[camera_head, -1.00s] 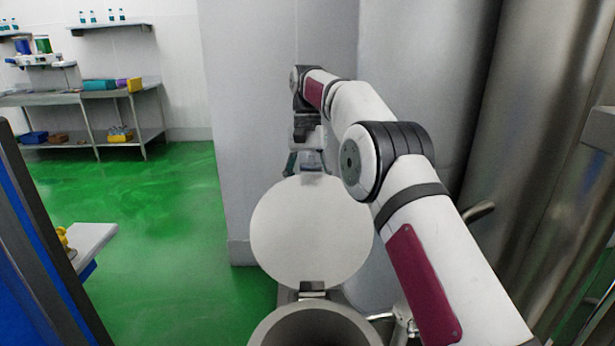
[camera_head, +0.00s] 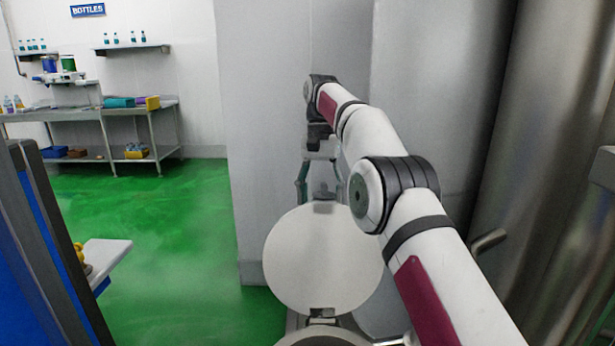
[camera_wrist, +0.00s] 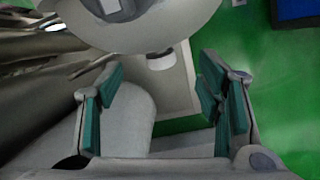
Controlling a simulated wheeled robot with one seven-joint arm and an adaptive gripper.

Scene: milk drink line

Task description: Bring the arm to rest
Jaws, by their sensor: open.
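My gripper (camera_head: 320,184) hangs from the end of my outstretched arm, just behind the raised round lid (camera_head: 322,262) in the head view. In the wrist view my gripper (camera_wrist: 162,105) has its green-padded fingers spread wide, with nothing between them. The lid also shows in the wrist view (camera_wrist: 140,30), with a grey block-like handle (camera_wrist: 115,8) on it. The lid stands upright on its hinge above a round vessel (camera_head: 322,340), only partly in view. I cannot tell whether a finger touches the lid.
A grey wall (camera_head: 275,150) and a large steel tank (camera_head: 530,150) stand close to my arm. A blue-sided unit with a pale shelf (camera_head: 108,258) is at the left. Green floor (camera_head: 170,240) lies open between it and the wall. A steel table (camera_head: 85,112) stands at the back left.

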